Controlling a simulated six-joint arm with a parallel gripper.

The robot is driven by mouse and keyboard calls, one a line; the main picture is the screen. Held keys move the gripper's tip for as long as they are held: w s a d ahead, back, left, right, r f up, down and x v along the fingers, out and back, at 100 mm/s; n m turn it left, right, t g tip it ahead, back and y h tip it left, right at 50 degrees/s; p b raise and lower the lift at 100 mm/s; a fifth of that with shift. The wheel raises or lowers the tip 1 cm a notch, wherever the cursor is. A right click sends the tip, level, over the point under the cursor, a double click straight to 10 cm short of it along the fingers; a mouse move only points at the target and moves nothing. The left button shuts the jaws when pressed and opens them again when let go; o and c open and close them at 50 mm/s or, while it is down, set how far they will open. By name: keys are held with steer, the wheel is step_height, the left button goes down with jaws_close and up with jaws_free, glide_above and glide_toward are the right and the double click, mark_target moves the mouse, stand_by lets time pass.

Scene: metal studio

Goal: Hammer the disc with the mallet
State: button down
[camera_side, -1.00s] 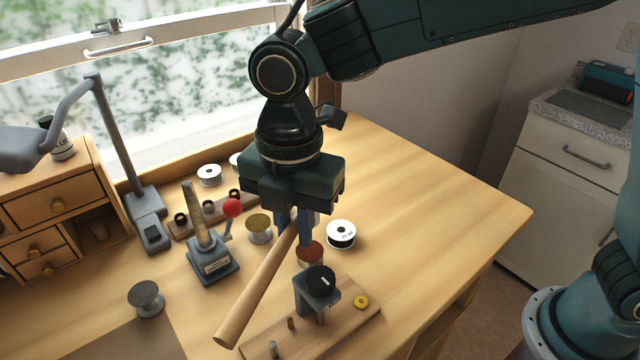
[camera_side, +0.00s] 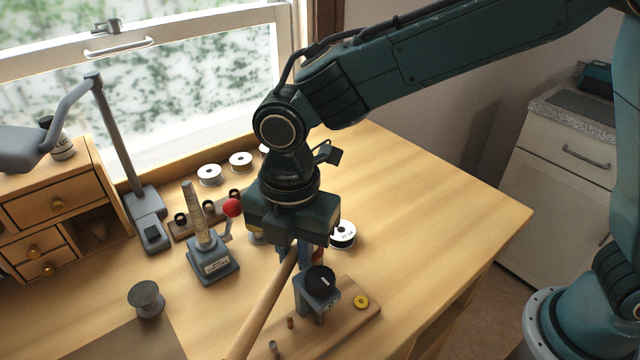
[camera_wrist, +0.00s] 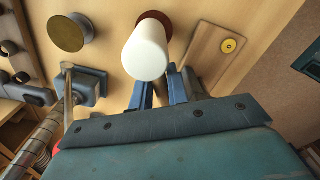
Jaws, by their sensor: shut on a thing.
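The mallet has a long wooden handle (camera_side: 262,310) that slants down and left from my gripper (camera_side: 297,256) in the side view. Its head (camera_wrist: 147,52) shows in the wrist view as a white cylinder with a red-brown end. In the side view the head is mostly hidden behind my gripper. My gripper's blue fingers (camera_wrist: 168,90) are shut on the mallet and hold it above the table. A small yellow disc (camera_side: 361,302) lies flat on a wooden board, right of and apart from the mallet; it also shows in the wrist view (camera_wrist: 228,45).
A grey stand with a black round top (camera_side: 320,280) is on the wooden board (camera_side: 345,322), close to the handle. A tapered post on a grey base (camera_side: 212,262), a grey spool-shaped stake (camera_side: 146,299) and white spools (camera_side: 209,174) stand to the left. The table's right side is clear.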

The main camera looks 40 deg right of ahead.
steer(key=shift+r, duration=1.75)
steer(key=shift+s+r, duration=0.15)
steer(key=shift+r, duration=0.8)
steer(key=shift+s+r, duration=0.15)
steer(key=shift+r, duration=0.8)
step_height(320, 180, down, 8)
steer(key=shift+f, duration=0.1)
steer(key=shift+r, duration=2.2)
steer(key=shift+a+r, duration=0.1)
